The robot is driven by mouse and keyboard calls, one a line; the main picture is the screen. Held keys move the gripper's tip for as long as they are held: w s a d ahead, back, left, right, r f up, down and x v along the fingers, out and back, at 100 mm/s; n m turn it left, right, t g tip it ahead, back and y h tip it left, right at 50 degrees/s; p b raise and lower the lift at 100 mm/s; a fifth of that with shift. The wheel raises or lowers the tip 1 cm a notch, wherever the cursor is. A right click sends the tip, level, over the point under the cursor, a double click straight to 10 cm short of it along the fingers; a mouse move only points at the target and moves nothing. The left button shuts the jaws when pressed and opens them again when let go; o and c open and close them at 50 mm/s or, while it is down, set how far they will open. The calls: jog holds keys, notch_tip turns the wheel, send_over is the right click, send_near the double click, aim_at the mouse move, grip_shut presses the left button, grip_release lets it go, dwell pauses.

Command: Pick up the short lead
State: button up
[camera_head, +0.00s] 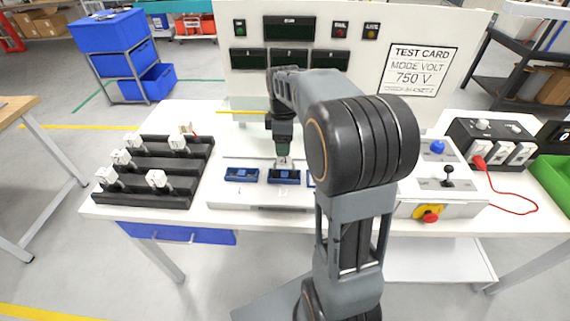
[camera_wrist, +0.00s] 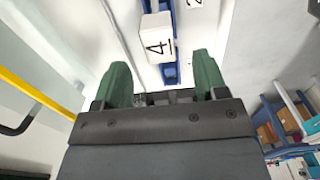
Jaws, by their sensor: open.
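My gripper (camera_head: 283,150) points down over the middle blue cradle (camera_head: 284,181) at the front of the white bench. In the wrist view its green fingers (camera_wrist: 163,80) are apart with nothing between their pads. A white block marked 4 (camera_wrist: 157,45) lies just beyond the fingertips, at the blue cradle. I cannot tell which thing is the short lead. A red lead (camera_head: 521,205) with a red plug (camera_head: 478,163) runs from the black socket box (camera_head: 461,131) at the right and loops onto the bench.
A black rack (camera_head: 146,193) with several white blocks stands at the left. An empty-looking blue cradle (camera_head: 241,175) is left of my gripper. A control box with a joystick (camera_head: 448,181) is at the right. A yellow bar (camera_head: 240,112) runs behind the gripper.

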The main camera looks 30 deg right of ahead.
aim_at(284, 158)
jog(key=shift+s+f+p, duration=0.1)
jog(key=shift+f+p, duration=0.3)
jog(key=shift+f, duration=3.15)
jog(key=c, duration=1.1)
